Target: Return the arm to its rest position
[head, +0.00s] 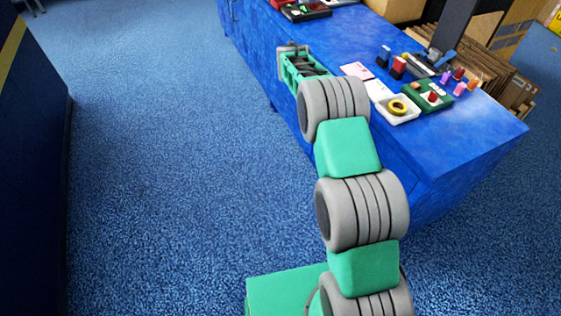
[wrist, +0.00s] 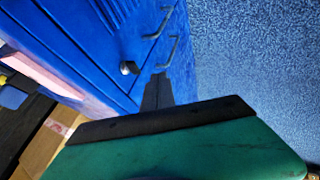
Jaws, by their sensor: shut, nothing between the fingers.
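My arm stretches forward from the bottom of the head view, over the carpet and along the left side of the blue workbench (head: 440,140). My gripper (head: 291,47) is at its far end, beside the bench's left edge. In the wrist view the dark fingers of my gripper (wrist: 157,91) are together with nothing between them. Beyond them is the blue drawer front of the bench (wrist: 115,45), with metal handles and a round dark knob (wrist: 128,68). I cannot tell the exact gap between fingers and bench. Part of the bench edge is hidden behind my arm.
A white tray with a yellow tape roll (head: 398,107), a green tray (head: 428,96), pink and white cards (head: 357,70) and several small items lie on the bench. Flattened cartons (head: 500,75) stand behind it. The blue carpet (head: 180,150) on the left is clear, up to a dark blue unit (head: 35,180).

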